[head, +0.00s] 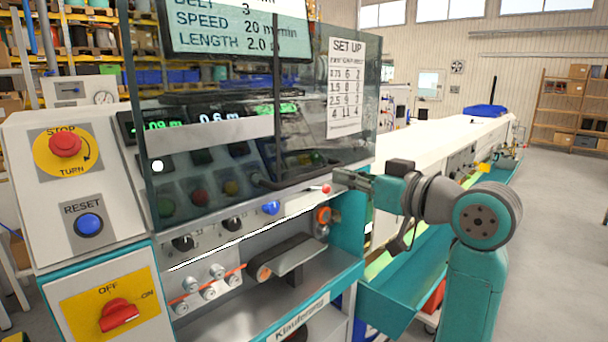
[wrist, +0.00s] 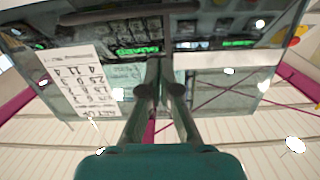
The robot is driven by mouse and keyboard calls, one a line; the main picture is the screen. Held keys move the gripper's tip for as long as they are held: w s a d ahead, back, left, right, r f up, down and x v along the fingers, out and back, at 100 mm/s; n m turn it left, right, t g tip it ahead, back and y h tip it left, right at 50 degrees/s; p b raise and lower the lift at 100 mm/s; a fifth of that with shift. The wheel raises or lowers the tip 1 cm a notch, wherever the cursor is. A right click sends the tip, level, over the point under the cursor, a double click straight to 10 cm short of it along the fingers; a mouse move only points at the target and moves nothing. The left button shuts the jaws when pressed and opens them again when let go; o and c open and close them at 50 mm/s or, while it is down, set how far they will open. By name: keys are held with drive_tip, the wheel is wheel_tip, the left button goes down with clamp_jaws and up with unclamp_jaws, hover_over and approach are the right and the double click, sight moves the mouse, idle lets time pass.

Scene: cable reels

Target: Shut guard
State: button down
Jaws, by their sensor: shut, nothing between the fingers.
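The guard (head: 355,75) is a clear tinted panel on the front of the machine, with a SET UP sheet (head: 346,88) on it. It hangs over the buttons and displays. Its lower edge is above the knobs and the rollers (head: 212,285), which are uncovered. A dark bar runs down it and bends right near its lower edge. My gripper (head: 340,178) is shut and empty by the guard's lower right corner; I cannot tell if it touches. In the wrist view my fingers (wrist: 160,78) are together before the guard, with the sheet (wrist: 68,82) inverted at left.
Left of the guard are a red stop button (head: 65,143), a blue reset button (head: 89,224) and a red rotary switch (head: 118,315). A small red-tipped lever (head: 325,189) is just below my fingers. A teal trough (head: 400,295) lies behind my arm. The floor at right is clear.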

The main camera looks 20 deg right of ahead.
drive_tip(key=f+x, duration=0.1)
drive_tip(key=x, duration=0.9)
drive_tip(key=shift+a+f+n+g, duration=0.25)
drive_tip(key=shift+a+n+g, duration=0.05)
drive_tip(key=shift+n, duration=0.1)
